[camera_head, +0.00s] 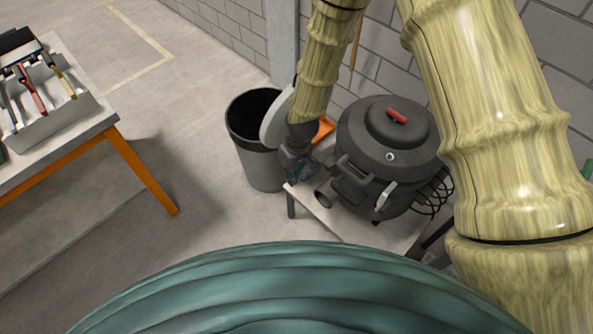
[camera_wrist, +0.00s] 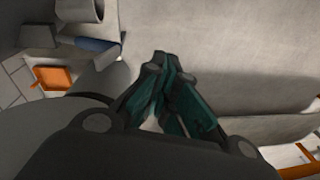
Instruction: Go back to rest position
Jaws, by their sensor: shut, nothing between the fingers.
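My gripper (camera_head: 300,172) is low beside the left end of a small light stand (camera_head: 345,222), at the lower end of my yellowish arm. In the wrist view its dark teal fingers (camera_wrist: 167,75) come together at the tips, with nothing seen between them. A dark grey round machine (camera_head: 352,135) with a lid and a red handle (camera_head: 397,116) sits on the stand, just right of the gripper. The gripper looks close to the machine's side, but I cannot tell whether they touch. My arm hides part of the area behind it.
A grey bin (camera_head: 262,170) with a dark inside stands left of the gripper. An orange-legged table (camera_head: 60,148) with a tool tray (camera_head: 58,112) is at left. Open floor (camera_head: 200,120) lies between.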

